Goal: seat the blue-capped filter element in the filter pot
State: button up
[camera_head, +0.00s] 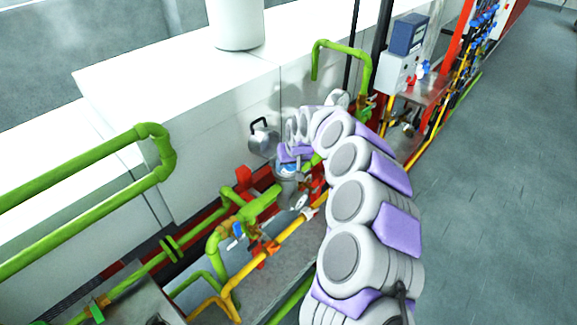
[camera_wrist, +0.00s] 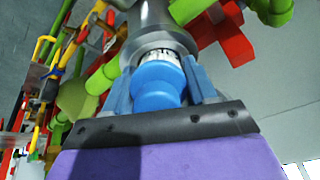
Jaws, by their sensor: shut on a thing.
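The blue-capped filter element (camera_wrist: 158,84) is between the two blue fingers of my gripper (camera_wrist: 163,92) in the wrist view. My gripper is shut on its blue cap. A white, marked band of the element shows beyond the cap, at the mouth of the grey filter pot (camera_wrist: 152,22). The element's far end is hidden inside or behind the pot's rim; I cannot tell how deep it sits. In the head view my arm reaches to the grey pot (camera_head: 287,190), and the blue cap (camera_head: 289,168) shows just above it.
Green pipes (camera_head: 250,208) and a yellow pipe (camera_head: 290,232) run close around the pot. A round grey lid with a handle (camera_head: 263,139) stands open behind it. A white wall (camera_head: 195,130) is at the back. The grey floor at right (camera_head: 480,200) is clear.

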jog(key=shift+c, duration=0.7)
jog(key=shift+r, duration=0.1)
jog(key=shift+w+r, duration=0.1)
jog(key=shift+r, duration=1.5)
jog(key=shift+s+r, duration=0.15)
jog(key=shift+s, duration=0.1)
jog(key=shift+s+d, duration=0.15)
jog(key=shift+s, duration=0.25)
jog(key=shift+s+d+r, duration=0.2)
jog(key=shift+s+d, duration=0.45)
jog(key=shift+s, duration=1.75)
jog(key=shift+s+d+r, duration=0.25)
jog(key=shift+s+d, duration=0.45)
jog(key=shift+s, duration=1.65)
jog(key=shift+s+d+r, duration=0.2)
jog(key=shift+s+d, duration=0.45)
jog(key=shift+s, duration=1.75)
